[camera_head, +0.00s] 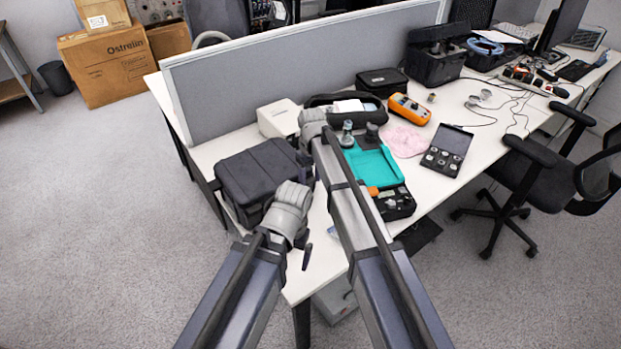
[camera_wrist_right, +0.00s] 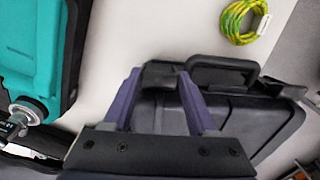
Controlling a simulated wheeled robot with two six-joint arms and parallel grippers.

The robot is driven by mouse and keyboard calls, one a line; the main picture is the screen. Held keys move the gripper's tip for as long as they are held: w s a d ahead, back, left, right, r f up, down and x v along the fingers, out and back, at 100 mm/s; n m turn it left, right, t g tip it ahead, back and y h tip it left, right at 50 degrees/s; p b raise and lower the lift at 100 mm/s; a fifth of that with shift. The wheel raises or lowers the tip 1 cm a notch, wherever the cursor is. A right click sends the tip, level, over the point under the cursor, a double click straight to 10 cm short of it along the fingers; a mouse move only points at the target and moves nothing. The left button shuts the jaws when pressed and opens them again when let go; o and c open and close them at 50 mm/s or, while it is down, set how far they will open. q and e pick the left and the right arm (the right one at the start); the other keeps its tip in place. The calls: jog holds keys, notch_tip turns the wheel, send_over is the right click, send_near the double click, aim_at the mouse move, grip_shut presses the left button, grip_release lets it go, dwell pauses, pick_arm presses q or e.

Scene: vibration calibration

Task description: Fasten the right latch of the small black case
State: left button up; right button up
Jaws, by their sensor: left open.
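The small black case (camera_head: 258,172) lies closed at the left end of the desk, its front facing right. In the right wrist view its body (camera_wrist_right: 265,122), carry handle (camera_wrist_right: 222,72) and a dark latch (camera_wrist_right: 160,76) show. My right gripper (camera_wrist_right: 160,74) is open, its two purple fingers at the latch, one on each side of it; contact is not clear. In the head view, my right gripper (camera_head: 305,166) is beside the case's far front part. My left gripper (camera_head: 304,238) is open near the case's near front corner, apart from it. My left wrist hides part of the front.
A white box (camera_head: 279,119) is behind the case, before the grey partition (camera_head: 280,70). A yellow-green cable coil (camera_wrist_right: 245,20) lies on the desk.

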aim_at(311, 182)
jog(key=o, duration=0.4)
jog(key=shift+r, duration=0.1)
notch_tip(311, 182, up, 8)
jog(key=p, duration=0.8)
jog(key=shift+s, duration=0.1)
jog(key=shift+f, duration=0.2)
jog(key=shift+f, duration=0.2)
notch_tip(311, 182, down, 8)
jog(key=b, duration=0.8)
jog(key=shift+r, duration=0.2)
jog(key=shift+r, duration=0.15)
